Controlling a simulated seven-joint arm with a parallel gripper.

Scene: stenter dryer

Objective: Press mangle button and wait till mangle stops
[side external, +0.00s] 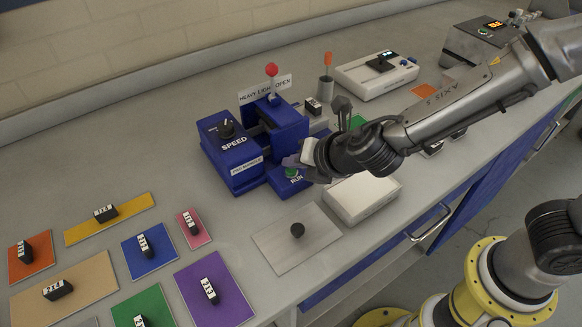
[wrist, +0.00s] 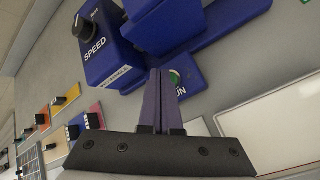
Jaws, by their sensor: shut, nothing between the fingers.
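The dial (wrist: 84,26) also shows there.
A white box (side external: 361,198) and a grey plate with a black knob (side external: 297,240) lie in front of the mangle. Several coloured swatches with labelled blocks lie at left. A white instrument (side external: 376,76) and a cup with an orange-handled tool (side external: 326,88) stand behind.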

